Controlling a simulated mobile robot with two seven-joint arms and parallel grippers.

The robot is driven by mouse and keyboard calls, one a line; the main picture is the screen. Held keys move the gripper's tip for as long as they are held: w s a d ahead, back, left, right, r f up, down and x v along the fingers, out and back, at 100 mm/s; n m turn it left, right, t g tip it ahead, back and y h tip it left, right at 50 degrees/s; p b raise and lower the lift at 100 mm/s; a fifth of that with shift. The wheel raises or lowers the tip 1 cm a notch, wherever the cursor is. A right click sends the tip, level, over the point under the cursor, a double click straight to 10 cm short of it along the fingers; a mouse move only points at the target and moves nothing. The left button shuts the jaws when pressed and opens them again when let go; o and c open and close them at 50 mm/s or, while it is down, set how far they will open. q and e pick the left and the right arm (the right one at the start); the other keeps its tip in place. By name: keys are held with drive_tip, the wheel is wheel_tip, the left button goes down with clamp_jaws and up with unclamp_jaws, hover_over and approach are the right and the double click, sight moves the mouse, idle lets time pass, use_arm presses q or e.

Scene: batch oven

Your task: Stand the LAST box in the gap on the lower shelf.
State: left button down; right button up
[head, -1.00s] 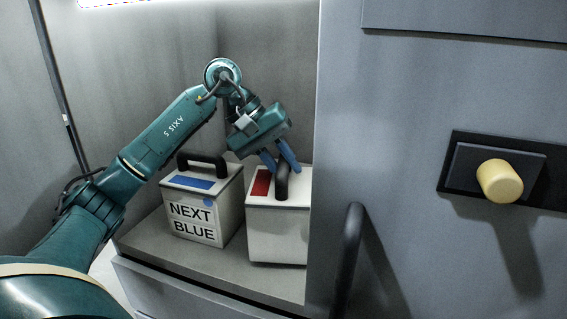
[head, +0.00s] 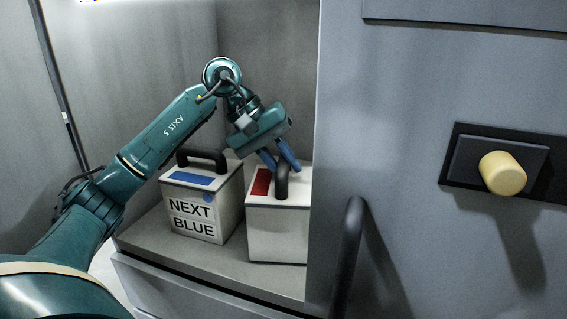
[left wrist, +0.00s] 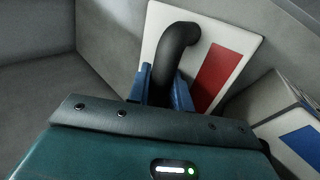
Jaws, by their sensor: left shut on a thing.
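My left gripper (head: 280,160) is shut on the black handle of a white box with a red patch on top (head: 277,228). In the left wrist view, the two blue fingers (left wrist: 163,92) sit either side of the handle of this red-patched box (left wrist: 205,45). Its front face looks blank, and its right side is hidden behind the grey panel. The box appears upright at the level of the grey shelf (head: 205,258); I cannot tell whether it touches it. My right gripper is not in view.
A white box lettered "NEXT BLUE" (head: 193,217), with a blue patch, stands close on the left; its blue patch shows in the left wrist view (left wrist: 307,143). The grey panel (head: 420,110) on the right has a black handle (head: 350,255) and yellow knob (head: 502,173).

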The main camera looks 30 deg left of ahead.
use_arm(q)
drive_tip(key=shift+f+b, duration=0.2)
drive_tip(key=shift+b, duration=0.1)
drive_tip(key=c, duration=1.2)
unclamp_jaws()
drive_tip(key=shift+c, duration=0.2)
drive_tip(key=shift+o, duration=0.4)
drive_tip(key=shift+s+f, duration=0.15)
drive_tip(key=shift+f, duration=0.2)
drive_tip(key=v, duration=1.3)
drive_tip(key=shift+r, duration=0.4)
